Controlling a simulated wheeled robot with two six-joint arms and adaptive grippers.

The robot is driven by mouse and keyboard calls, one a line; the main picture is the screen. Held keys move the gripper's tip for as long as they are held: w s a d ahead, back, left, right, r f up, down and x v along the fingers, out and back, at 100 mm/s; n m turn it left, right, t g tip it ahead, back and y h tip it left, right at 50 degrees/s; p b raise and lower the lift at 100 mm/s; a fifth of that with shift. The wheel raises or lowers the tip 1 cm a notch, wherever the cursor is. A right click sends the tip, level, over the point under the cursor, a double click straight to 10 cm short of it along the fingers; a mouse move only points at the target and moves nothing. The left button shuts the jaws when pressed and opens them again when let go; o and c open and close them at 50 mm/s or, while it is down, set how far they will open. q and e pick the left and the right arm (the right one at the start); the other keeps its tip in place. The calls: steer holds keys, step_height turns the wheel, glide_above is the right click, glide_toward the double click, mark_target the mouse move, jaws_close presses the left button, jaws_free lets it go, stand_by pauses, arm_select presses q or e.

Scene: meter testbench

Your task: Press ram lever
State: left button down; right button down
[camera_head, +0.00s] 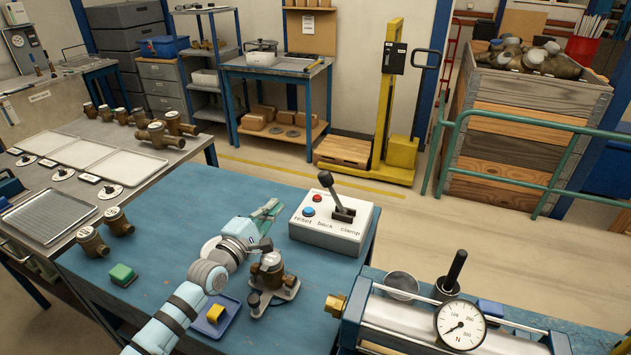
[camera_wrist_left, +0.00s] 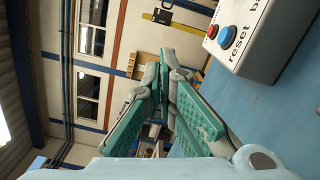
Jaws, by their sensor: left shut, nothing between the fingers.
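A white control box (camera_head: 328,232) stands on the blue bench, marked reset, back and clamp. Its lever (camera_head: 337,195) has a black knob and leans up to the left. The box has a red button (camera_head: 317,198) and a blue button (camera_head: 309,212). My left gripper (camera_head: 270,207), with green finger pads, is shut and empty just left of the box, apart from the lever. In the left wrist view its fingers (camera_wrist_left: 166,68) meet at the tips; the box (camera_wrist_left: 262,38) shows at upper right, the lever out of frame. My right gripper is not in view.
A brass meter body (camera_head: 270,272) sits on a grey fixture under my left wrist. A press cylinder with a dial gauge (camera_head: 460,325) and a black upright handle (camera_head: 455,270) is at lower right. A blue tray (camera_head: 228,322) and green block (camera_head: 122,274) lie left.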

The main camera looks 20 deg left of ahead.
arm_select(q)
steer(key=w+d+b, duration=0.1)
steer(key=w, duration=0.2)
steer(key=w+d+b, duration=0.1)
steer(key=w, duration=0.3)
steer(key=w+d+r+b, duration=0.1)
steer(key=w+b, duration=0.1)
steer(key=w, duration=0.1)
steer(key=shift+w+d+r, duration=0.1)
steer(key=shift+w+d, duration=0.25)
steer(key=shift+d, duration=0.05)
steer(key=shift+w+a, duration=0.1)
